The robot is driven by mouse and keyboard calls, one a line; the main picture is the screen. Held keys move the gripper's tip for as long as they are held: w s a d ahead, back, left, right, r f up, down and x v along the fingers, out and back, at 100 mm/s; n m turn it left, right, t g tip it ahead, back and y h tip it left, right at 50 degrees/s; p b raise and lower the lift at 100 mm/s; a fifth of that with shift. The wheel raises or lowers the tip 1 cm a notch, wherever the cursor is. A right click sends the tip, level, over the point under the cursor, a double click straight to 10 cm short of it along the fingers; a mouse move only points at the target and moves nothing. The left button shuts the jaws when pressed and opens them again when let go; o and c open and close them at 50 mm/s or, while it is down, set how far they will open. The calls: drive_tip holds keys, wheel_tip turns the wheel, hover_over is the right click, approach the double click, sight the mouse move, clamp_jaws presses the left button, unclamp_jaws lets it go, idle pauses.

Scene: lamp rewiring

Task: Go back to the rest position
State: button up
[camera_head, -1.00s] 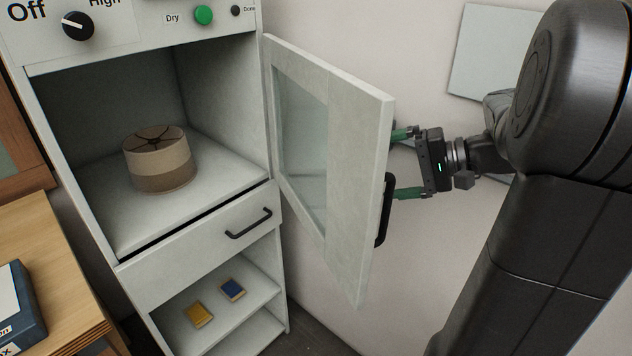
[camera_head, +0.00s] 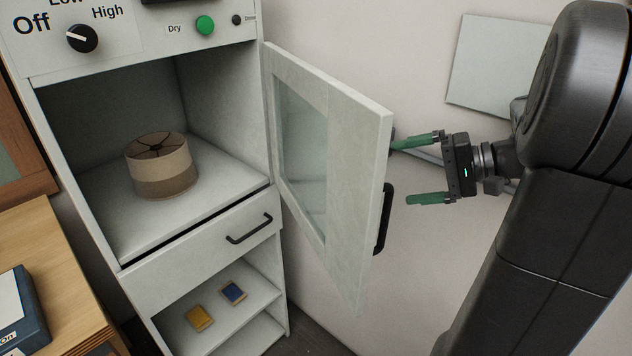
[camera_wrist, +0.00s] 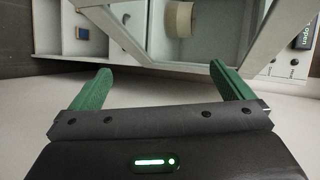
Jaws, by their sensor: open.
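My gripper (camera_head: 424,171) has green fingers spread apart with nothing between them. It is at the right of the open cabinet door (camera_head: 352,190), clear of the black door handle (camera_head: 384,220). In the wrist view my gripper (camera_wrist: 158,82) shows its two green fingers wide apart, with the door frame (camera_wrist: 190,62) beyond them. The white cabinet (camera_head: 190,262) stands at the left with its door swung out. A beige and brown lampshade (camera_head: 160,168) sits inside the upper compartment; it also shows in the wrist view (camera_wrist: 180,20).
A drawer (camera_head: 205,245) below the compartment is shut. A yellow item (camera_head: 199,318) and a blue item (camera_head: 233,293) lie on the shelf beneath. A wooden table (camera_head: 45,262) with a dark box (camera_head: 20,312) is at the left. A pale wall panel (camera_head: 497,62) hangs behind my arm.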

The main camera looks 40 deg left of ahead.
drive_tip(key=p+v, duration=0.1)
drive_tip(key=v, duration=0.4)
drive_tip(key=shift+d+p, duration=0.2)
drive_tip(key=shift+p, duration=0.1)
